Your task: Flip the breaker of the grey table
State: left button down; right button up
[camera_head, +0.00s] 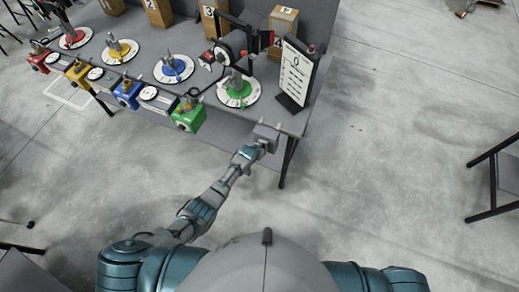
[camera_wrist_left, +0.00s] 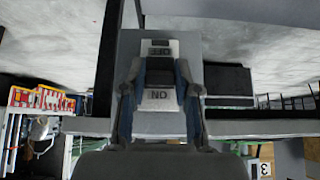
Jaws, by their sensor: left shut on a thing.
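The grey table (camera_head: 240,55) stands across the top of the head view. A small grey breaker box (camera_head: 268,131) sits at its front right edge. In the left wrist view, the breaker's panel (camera_wrist_left: 190,45) appears upside down, with an OFF label (camera_wrist_left: 160,52) and an ON label (camera_wrist_left: 158,95). A dark switch (camera_wrist_left: 160,76) lies between the labels. My left gripper (camera_head: 262,144) is at the box, and in the wrist view its two fingers (camera_wrist_left: 160,70) are shut on the switch from both sides. Which way the switch stands is hard to tell. My right gripper is out of view.
A green box (camera_head: 188,118) and a round green dial (camera_head: 239,92) are left of the breaker. A white panel (camera_head: 296,72) stands upright behind it. Several coloured stations line the table further left.

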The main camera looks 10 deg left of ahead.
pick_arm(q)
jog(key=shift+w+r, duration=0.25)
jog(key=shift+r, duration=0.05)
jog(key=c, duration=0.8)
grip_release()
jog(key=shift+d, duration=0.1)
jog(key=shift+c, duration=0.2)
jog(key=shift+f+g, duration=0.15)
jog(key=shift+g, duration=0.15)
jog(key=shift+s, duration=0.1)
jog(key=v, duration=1.1)
jog(key=shift+s+r, duration=0.25)
jog(key=shift+r, duration=0.1)
